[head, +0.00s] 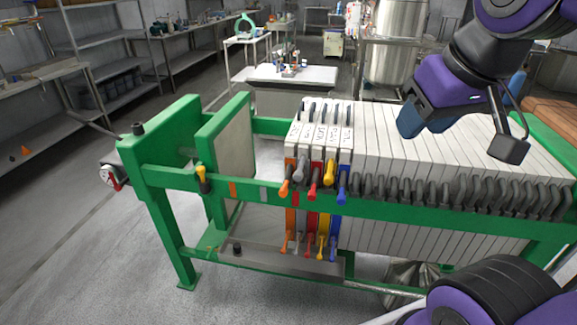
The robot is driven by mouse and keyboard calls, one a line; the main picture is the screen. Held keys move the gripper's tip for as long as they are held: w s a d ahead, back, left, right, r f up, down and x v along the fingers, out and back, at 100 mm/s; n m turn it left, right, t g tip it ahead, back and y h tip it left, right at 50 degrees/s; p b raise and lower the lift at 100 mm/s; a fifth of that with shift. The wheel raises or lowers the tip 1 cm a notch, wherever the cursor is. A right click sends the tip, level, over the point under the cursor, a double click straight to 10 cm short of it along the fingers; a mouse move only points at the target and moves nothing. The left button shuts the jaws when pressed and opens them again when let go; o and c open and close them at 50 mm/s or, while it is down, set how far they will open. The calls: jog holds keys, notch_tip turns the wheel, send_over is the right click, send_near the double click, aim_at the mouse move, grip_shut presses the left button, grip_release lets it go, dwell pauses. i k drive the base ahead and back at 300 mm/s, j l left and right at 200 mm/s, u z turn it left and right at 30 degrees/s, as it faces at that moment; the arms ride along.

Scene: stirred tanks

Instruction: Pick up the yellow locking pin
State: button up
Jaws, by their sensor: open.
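A small yellow and black pin (202,179) sits upright at the green side rail, left of the plate stack. It looks like the yellow locking pin; how it is seated is too small to tell. A yellow plate handle (329,172) also shows among the coloured handles. My gripper (411,122), with blue fingers, hangs above the white plates at the upper right, well to the right of the pin. It holds nothing that I can see. Its fingertips overlap in this view, so the gap between them is hard to see.
The green press frame (165,120) holds a row of white plates (440,150) with black handles (450,195). Orange, grey, red and blue handles (342,185) stick out in front. A grey tray (280,262) lies below. Open floor (80,250) is at the left.

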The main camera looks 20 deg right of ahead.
aim_at(201, 171)
jog(key=i+j, duration=0.4)
jog(key=j, duration=0.15)
jog(key=i+j, duration=0.4)
jog(key=j, duration=0.15)
jog(key=i+j, duration=0.45)
jog(key=i+j+z, duration=0.1)
jog(key=z, duration=0.3)
jog(key=j+z, duration=0.35)
jog(key=i+j+z, duration=0.1)
jog(key=z, duration=0.3)
jog(key=j+z, duration=0.2)
jog(key=z, duration=0.15)
